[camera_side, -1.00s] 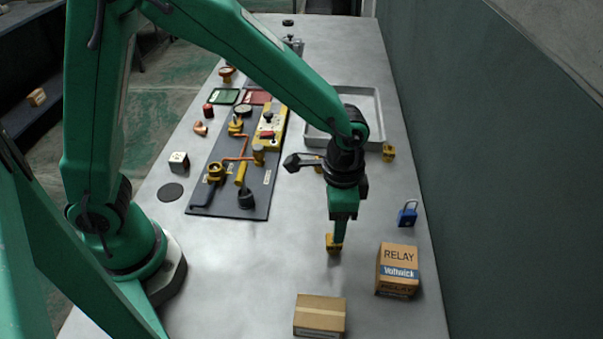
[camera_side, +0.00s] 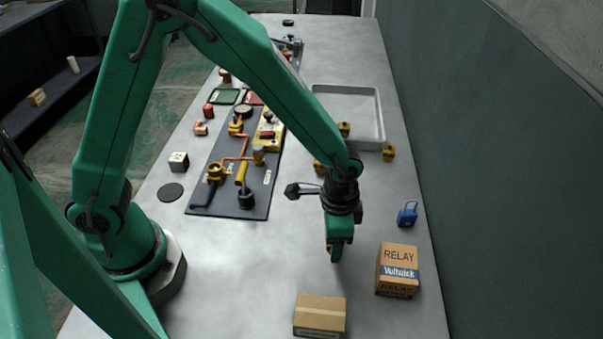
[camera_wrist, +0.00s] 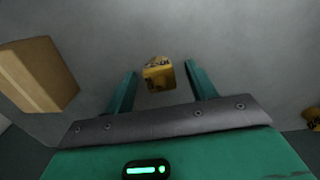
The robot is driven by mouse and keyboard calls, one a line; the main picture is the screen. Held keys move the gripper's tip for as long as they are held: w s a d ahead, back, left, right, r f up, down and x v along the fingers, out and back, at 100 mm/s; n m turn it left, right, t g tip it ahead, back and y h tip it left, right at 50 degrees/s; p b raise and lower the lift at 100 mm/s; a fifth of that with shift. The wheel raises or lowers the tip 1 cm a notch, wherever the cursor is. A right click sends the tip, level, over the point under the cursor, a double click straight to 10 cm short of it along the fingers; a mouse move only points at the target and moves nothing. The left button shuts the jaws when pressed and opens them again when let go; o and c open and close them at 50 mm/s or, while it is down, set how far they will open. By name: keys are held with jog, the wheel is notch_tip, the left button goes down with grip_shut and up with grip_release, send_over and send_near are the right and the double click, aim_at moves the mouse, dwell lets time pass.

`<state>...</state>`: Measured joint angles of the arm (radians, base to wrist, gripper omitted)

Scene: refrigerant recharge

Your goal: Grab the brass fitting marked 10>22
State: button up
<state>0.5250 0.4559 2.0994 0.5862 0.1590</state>
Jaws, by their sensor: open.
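A small yellow brass fitting (camera_wrist: 158,74) with dark markings, too small to read, lies on the table in the wrist view. My gripper (camera_wrist: 161,71) is open, with one finger on each side of the fitting in that picture. A gap shows on both sides, and I cannot tell how far the fingertips are above it. In the side view my gripper (camera_side: 338,253) points down low over the table and hides most or all of this fitting. Other yellow fittings stand farther back: one by the tray's right corner (camera_side: 388,153), one at the tray (camera_side: 344,129), and one left of my wrist (camera_side: 319,167).
A brown carton (camera_side: 320,316) stands in front of my gripper, and a Relay box (camera_side: 398,270) stands to its right. A blue padlock (camera_side: 407,214) is behind that box. A dark board (camera_side: 205,203) with valves lies left. A grey tray (camera_side: 379,120) is behind.

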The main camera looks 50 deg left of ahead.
jog(key=shift+f, duration=0.3)
jog(key=c, duration=1.1)
jog(key=shift+r, duration=0.2)
jog(key=shift+r, duration=0.4)
notch_tip(320, 180, up, 3)
jog(key=s+d+r, duration=0.2)
jog(key=s, duration=0.1)
jog(key=s+d+r, duration=0.1)
jog(key=s+r, duration=0.1)
jog(key=s, duration=0.1)
jog(key=s+d+r, duration=0.2)
jog(key=s+r, duration=0.1)
jog(key=s, duration=0.1)
jog(key=shift+s+d, duration=0.1)
jog(key=shift+d, duration=0.2)
